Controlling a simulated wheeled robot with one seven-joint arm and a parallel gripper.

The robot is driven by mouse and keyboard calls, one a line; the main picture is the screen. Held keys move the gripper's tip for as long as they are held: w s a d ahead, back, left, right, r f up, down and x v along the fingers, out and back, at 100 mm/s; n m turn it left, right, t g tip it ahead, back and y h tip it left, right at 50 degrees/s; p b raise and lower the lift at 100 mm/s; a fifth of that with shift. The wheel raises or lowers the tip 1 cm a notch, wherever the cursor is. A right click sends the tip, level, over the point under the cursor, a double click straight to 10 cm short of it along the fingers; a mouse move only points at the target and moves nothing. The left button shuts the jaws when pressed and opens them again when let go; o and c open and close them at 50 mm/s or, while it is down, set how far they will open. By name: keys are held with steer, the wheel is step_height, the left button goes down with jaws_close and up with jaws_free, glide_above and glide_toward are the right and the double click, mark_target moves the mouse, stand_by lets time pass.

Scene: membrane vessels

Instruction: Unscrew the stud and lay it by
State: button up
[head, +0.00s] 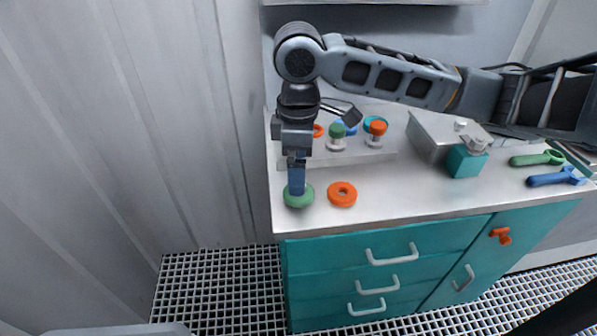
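My gripper (297,176) points straight down at the front left of the worktop. A narrow blue piece shows at its lower end and reaches down to a green round part (299,201) on the worktop. I cannot tell whether this blue piece is the fingers or something between them, nor how far apart the fingers are. No stud can be made out for certain. A teal block (464,163) with a grey knob-like top (475,144) stands at the right.
An orange ring (342,194) lies just right of the green part. Small capped pieces, one green-topped (337,131) and one orange-topped (377,128), stand behind. A grey box (431,138), green wrench (537,159) and blue wrench (556,177) are rightward. The front middle worktop is bare.

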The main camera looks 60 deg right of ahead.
steer(key=m+p, duration=0.1)
steer(key=m, duration=0.3)
steer(key=shift+r, duration=0.1)
steer(key=m+p, duration=0.1)
steer(key=m, duration=0.3)
steer(key=m+p, duration=0.1)
steer(key=m, duration=0.2)
steer(key=shift+m, duration=0.4)
steer(key=m, duration=0.3)
steer(key=shift+m+p, duration=0.35)
steer(key=shift+m, duration=0.35)
steer(key=shift+f+b, duration=1.25)
steer(key=shift+f, duration=1)
jaws_close()
steer(key=shift+r, duration=0.15)
